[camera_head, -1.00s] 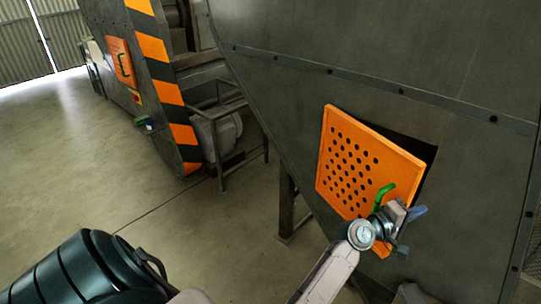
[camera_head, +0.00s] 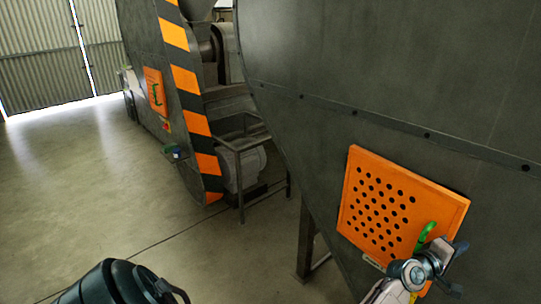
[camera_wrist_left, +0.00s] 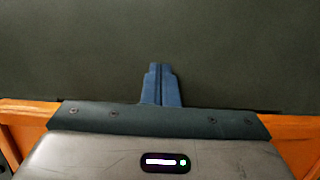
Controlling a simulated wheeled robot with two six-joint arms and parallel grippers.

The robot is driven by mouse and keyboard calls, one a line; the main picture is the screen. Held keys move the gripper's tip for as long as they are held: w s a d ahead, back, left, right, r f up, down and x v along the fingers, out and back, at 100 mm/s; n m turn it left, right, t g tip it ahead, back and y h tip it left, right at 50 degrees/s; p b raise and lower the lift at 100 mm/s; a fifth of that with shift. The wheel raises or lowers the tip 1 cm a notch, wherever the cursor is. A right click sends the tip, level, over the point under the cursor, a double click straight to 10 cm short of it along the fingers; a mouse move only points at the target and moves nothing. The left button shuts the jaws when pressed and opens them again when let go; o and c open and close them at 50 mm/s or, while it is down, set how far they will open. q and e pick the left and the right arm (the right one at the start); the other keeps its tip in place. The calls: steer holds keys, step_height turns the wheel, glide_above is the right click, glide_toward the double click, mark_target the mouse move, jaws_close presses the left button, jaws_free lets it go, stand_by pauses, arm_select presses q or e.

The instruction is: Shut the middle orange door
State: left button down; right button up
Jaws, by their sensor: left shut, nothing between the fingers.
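The near orange door (camera_head: 372,205), with rows of round holes, is on the grey machine at right in the head view. No dark gap shows along its right side, but I cannot tell if it is fully flush. Its green handle (camera_head: 425,236) is near the lower right. My left gripper (camera_head: 458,248) is shut and empty in front of the door's lower right part, hiding that corner. In the left wrist view, the closed blue fingers (camera_wrist_left: 161,84) point at a grey surface, with orange (camera_wrist_left: 295,140) at both lower sides. My right gripper is out of view.
Another orange door (camera_head: 156,90) with a green handle is on the far machine at left, beside a black-and-orange striped column (camera_head: 185,80). A railing (camera_head: 262,165) and a machine leg (camera_head: 305,242) stand between. The concrete floor (camera_head: 90,200) at left is open.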

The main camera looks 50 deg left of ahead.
arm_select(q)
steer(key=shift+a+r, duration=0.15)
steer(key=shift+a, duration=0.2)
